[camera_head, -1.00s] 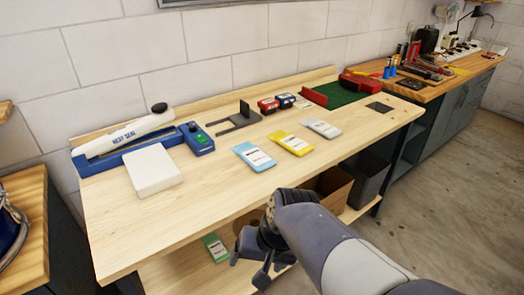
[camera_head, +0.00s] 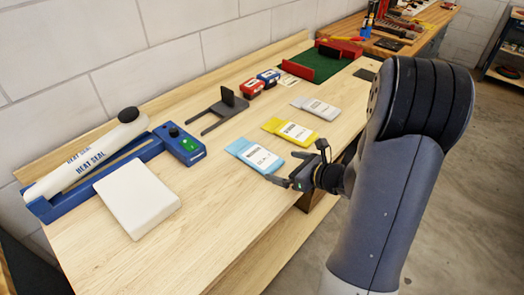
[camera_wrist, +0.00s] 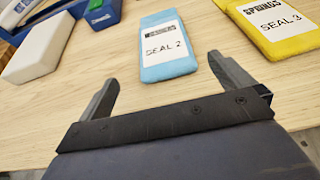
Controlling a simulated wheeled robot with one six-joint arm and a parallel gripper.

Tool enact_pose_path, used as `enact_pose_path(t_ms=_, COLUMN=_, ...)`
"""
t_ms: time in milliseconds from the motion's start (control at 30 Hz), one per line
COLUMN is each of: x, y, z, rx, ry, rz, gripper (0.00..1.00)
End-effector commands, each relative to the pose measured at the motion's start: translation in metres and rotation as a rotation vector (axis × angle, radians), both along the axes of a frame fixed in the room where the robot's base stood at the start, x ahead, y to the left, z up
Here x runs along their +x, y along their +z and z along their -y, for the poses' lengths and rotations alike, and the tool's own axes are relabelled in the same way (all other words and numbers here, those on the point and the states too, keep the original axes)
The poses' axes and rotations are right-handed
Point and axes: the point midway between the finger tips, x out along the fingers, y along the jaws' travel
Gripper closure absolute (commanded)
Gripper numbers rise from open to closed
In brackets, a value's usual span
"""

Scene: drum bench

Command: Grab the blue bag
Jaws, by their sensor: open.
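The light blue bag (camera_head: 254,157) with a white label lies flat on the wooden bench. In the wrist view the blue bag (camera_wrist: 166,46) reads "SEAL 2" and lies beyond the fingertips, roughly between them. My gripper (camera_head: 300,172) is open and empty, close to the near right end of the bag at the bench's front edge. In the wrist view its two fingers (camera_wrist: 165,82) are spread wide and do not appear to touch the bag.
A yellow bag (camera_head: 290,131) labelled "SEAL 3" lies just right of the blue bag, and a grey bag (camera_head: 316,106) lies beyond it. A white block (camera_head: 136,196) and a blue heat sealer (camera_head: 95,166) stand to the left. Bare wood lies between block and bag.

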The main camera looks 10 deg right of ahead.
Motion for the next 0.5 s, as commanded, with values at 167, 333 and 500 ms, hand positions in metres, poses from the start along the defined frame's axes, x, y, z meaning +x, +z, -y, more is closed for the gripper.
enact_pose_path(t_ms=167, x=0.019, y=-0.010, z=-0.015, rx=0.003, ry=0.003, rz=-0.002, gripper=0.00)
enact_pose_path(t_ms=333, x=0.036, y=-0.018, z=-0.026, rx=0.001, ry=0.001, rz=-0.002, gripper=0.00)
enact_pose_path(t_ms=500, x=0.046, y=-0.020, z=-0.032, rx=0.001, ry=0.003, rz=-0.001, gripper=0.00)
